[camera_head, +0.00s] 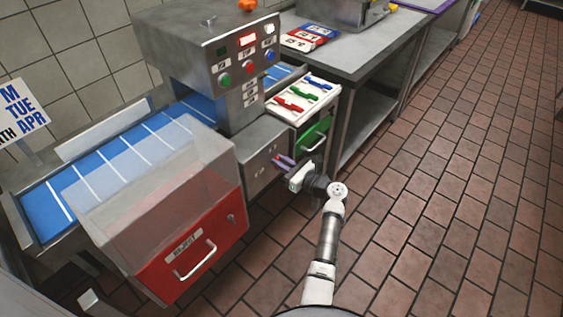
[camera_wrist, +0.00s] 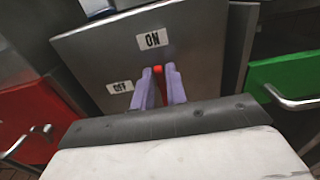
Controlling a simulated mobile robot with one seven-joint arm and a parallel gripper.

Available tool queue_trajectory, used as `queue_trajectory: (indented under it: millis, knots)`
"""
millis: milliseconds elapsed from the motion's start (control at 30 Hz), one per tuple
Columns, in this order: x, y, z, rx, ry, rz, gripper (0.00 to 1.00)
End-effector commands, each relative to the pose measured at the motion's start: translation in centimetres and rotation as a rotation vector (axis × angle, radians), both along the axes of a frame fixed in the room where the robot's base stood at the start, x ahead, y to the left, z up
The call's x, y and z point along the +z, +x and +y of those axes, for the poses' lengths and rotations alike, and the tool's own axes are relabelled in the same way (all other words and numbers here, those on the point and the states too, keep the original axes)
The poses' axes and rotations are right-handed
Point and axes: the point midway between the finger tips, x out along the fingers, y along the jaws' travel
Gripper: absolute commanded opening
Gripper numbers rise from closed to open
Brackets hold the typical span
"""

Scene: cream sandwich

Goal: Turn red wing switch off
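The red wing switch (camera_wrist: 158,69) shows as a small red piece between my purple fingertips in the wrist view, and most of it is hidden by them. It sits on a grey metal panel (camera_wrist: 95,65), between an ON label (camera_wrist: 152,40) above and an OFF label (camera_wrist: 119,87) at lower left. My gripper (camera_wrist: 160,72) has its fingers close together, one on each side of the red piece, and appears shut on it. In the head view my gripper (camera_head: 279,160) is at the grey cabinet front, and the switch there is hidden or too small to make out.
A red reject bin (camera_head: 222,229) with a handle is left of the panel. A green drawer (camera_head: 314,137) with a handle is close on the right, below a white tray (camera_head: 322,84) of coloured parts. A control box with buttons (camera_head: 224,79) stands above. The tiled floor at right is clear.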

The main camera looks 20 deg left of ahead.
Motion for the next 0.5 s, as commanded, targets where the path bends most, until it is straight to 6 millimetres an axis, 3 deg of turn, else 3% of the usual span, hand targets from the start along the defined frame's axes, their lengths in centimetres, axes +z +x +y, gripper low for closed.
queue_trajectory:
  millis: [100, 500]
  knots:
    - [0.00, -0.01, -0.02, 0.000, 0.000, 0.000, 0.00]
    - [-0.15, -0.09, 0.00, 0.000, -0.013, -0.036, 0.00]
